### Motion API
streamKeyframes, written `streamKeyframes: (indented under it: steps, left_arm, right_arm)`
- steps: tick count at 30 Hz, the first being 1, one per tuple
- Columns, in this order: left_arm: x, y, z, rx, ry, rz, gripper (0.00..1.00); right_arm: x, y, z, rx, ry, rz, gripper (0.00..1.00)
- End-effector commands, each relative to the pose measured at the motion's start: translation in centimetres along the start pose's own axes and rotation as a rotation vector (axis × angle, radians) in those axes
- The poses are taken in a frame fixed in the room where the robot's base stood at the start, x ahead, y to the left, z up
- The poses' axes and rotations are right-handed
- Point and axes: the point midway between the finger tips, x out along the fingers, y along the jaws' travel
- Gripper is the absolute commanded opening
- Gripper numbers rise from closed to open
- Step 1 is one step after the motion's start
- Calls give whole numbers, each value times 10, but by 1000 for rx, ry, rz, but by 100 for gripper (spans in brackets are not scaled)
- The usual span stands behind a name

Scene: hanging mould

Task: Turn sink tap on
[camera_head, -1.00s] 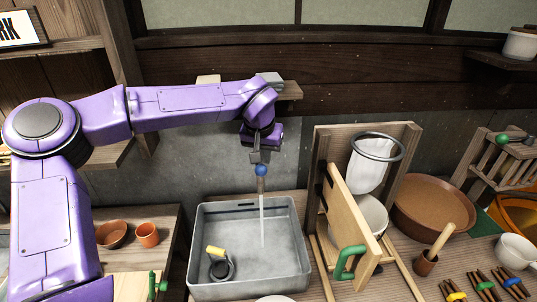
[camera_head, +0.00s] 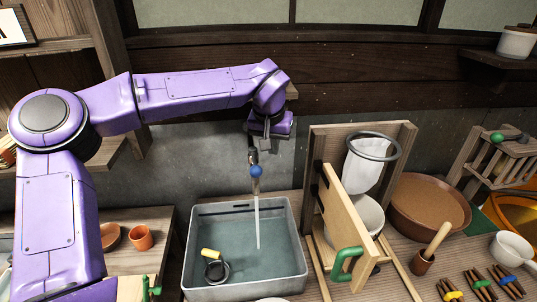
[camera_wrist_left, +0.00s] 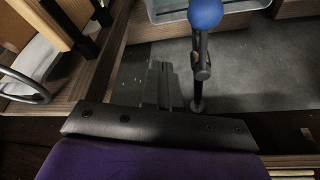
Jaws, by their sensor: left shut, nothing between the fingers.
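The tap with a blue ball (camera_head: 256,171) stands at the back of the grey sink basin (camera_head: 298,262). A pale stream of water (camera_head: 258,220) runs down from it into the basin. My left gripper (camera_head: 267,143) is above and just right of the tap, fingers down, shut and empty. It looks apart from the tap. In the left wrist view, my shut fingers (camera_wrist_left: 160,75) are left of the tap's grey stem (camera_wrist_left: 201,55), with a gap between them. The blue ball also shows there (camera_wrist_left: 205,14). My right gripper is not in view.
A yellow piece (camera_head: 211,253) and a dark ring (camera_head: 217,271) lie in the basin. A wooden frame with a white cloth strainer (camera_head: 364,170) stands right of it. A brown bowl (camera_head: 432,200) is further right. Small clay pots (camera_head: 140,238) are at left.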

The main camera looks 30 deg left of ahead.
Motion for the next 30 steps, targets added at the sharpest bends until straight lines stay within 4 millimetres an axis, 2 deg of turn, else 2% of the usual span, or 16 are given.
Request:
streamKeyframes:
  steps: [1, 6, 12, 30]
  left_arm:
    - [-10, -5, -2, -4, 5, 2, 0]
    - [-46, -17, -9, -4, 4, 2, 0]
    - [-68, -26, -13, -2, 0, 1, 0]
    - [-72, -27, -14, -1, 0, 1, 0]
  right_arm:
    - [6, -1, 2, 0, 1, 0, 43]
    - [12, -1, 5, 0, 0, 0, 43]
    - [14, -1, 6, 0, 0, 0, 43]
    - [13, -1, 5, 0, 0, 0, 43]
